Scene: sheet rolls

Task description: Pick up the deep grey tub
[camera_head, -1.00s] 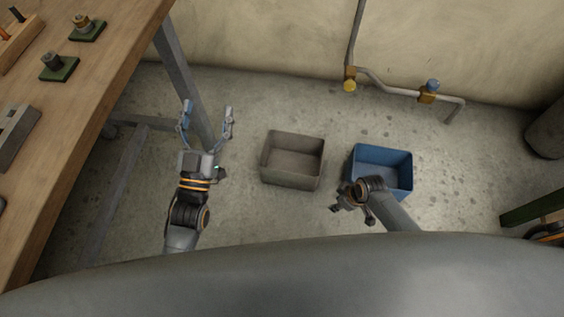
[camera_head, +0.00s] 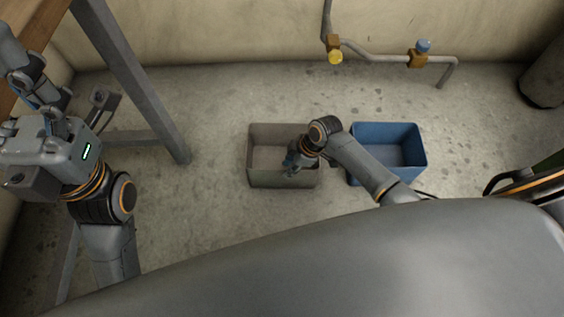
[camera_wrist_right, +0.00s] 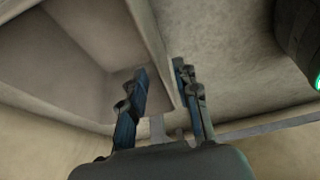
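The deep grey tub (camera_head: 262,178) stands upright on the floor, left of the blue tub. My right gripper (camera_head: 293,162) is at the right part of its near side, and the arm hides some of the tub. In the right wrist view, the grey tub's wall (camera_wrist_right: 152,35) runs between the fingers of my right gripper (camera_wrist_right: 161,70). One finger is on the inner side and one outside, with a gap still visible between them. My left gripper (camera_head: 40,88) is at the far left, away from the tub, with its fingers apart and empty.
The blue tub (camera_head: 404,155) stands close on the right, under my right forearm. A grey table leg (camera_head: 130,75) is on the left. A pipe with valves (camera_head: 385,57) runs along the back wall. Bare floor lies between the leg and the grey tub.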

